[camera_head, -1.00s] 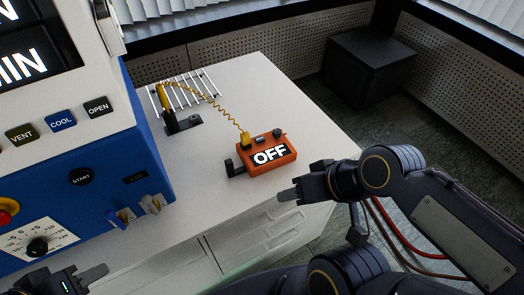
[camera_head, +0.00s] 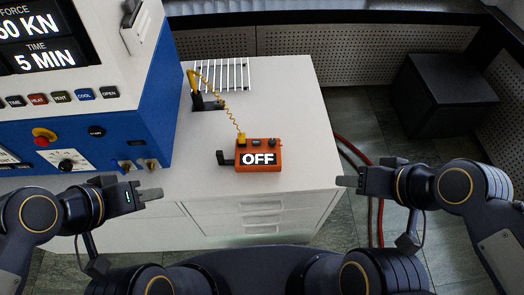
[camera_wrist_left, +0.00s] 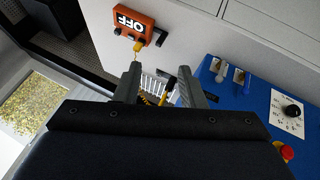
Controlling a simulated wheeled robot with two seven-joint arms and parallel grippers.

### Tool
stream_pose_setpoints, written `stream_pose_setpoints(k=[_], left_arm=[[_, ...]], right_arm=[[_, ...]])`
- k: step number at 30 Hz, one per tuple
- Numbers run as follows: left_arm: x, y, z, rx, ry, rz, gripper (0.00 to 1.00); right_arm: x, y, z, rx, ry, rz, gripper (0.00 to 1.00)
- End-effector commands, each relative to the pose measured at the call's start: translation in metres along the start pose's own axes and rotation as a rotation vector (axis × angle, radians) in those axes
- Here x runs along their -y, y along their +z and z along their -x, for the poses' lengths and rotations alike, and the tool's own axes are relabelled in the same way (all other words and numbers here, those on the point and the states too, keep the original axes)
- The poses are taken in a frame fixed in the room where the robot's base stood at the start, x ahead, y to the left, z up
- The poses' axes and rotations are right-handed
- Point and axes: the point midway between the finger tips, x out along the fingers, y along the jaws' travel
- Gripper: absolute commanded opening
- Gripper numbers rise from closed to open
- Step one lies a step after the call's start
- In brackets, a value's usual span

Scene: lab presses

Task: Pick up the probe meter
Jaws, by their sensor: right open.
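The probe meter (camera_head: 258,158) is an orange box with a lit "OFF" display, sitting on the white bench top; it also shows in the left wrist view (camera_wrist_left: 134,22). A coiled yellow cord (camera_head: 230,113) runs from it to a yellow probe (camera_head: 192,82) in a black stand (camera_head: 205,103). A small black bracket (camera_head: 223,158) is at the meter's left side. My left gripper (camera_head: 152,194) is at the bench's front edge, left of the meter, open and empty in the wrist view (camera_wrist_left: 157,76). My right gripper (camera_head: 346,181) is open, right of the meter and apart from it.
A blue and white press (camera_head: 135,120) with buttons and a dial stands at the left of the bench (camera_head: 290,100). A white wire rack (camera_head: 228,74) lies behind the probe stand. A dark cabinet (camera_head: 450,95) and red hoses (camera_head: 372,190) are off to the right. The bench around the meter is clear.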

Motion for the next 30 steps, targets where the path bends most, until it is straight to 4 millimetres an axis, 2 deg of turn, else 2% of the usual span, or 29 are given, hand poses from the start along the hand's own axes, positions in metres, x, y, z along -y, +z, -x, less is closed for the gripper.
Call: stream_pose_setpoints(k=[3, 6, 8, 11, 14, 20, 24, 30], left_arm=[[0.001, 0.000, -0.001, 0.000, 0.000, 0.000, 0.36], [0.001, 0.000, -0.002, 0.003, 0.000, 0.000, 0.45], [0.002, -0.003, -0.004, 0.014, -0.004, -0.003, 0.45], [0.005, -0.016, -0.014, 0.055, -0.019, -0.010, 0.45], [0.008, -0.038, -0.034, 0.119, -0.047, -0.024, 0.45], [0.008, -0.090, -0.102, 0.251, -0.126, -0.063, 0.45], [0.002, -0.116, -0.169, 0.334, -0.188, -0.099, 0.45], [-0.012, -0.129, -0.277, 0.428, -0.279, -0.155, 0.45]], right_arm=[[0.000, 0.001, -0.001, 0.001, 0.000, 0.000, 0.47], [-0.001, 0.001, -0.002, 0.001, 0.000, 0.000, 0.47], [-0.002, 0.002, -0.004, 0.001, 0.000, 0.000, 0.47], [-0.005, 0.005, -0.011, 0.000, 0.000, 0.000, 0.47], [-0.009, 0.011, -0.021, 0.000, 0.000, 0.000, 0.47], [-0.019, 0.021, -0.042, 0.000, 0.000, 0.000, 0.47], [-0.025, 0.028, -0.056, 0.000, 0.000, 0.000, 0.47], [-0.034, 0.037, -0.073, 0.000, 0.000, 0.000, 0.47]])
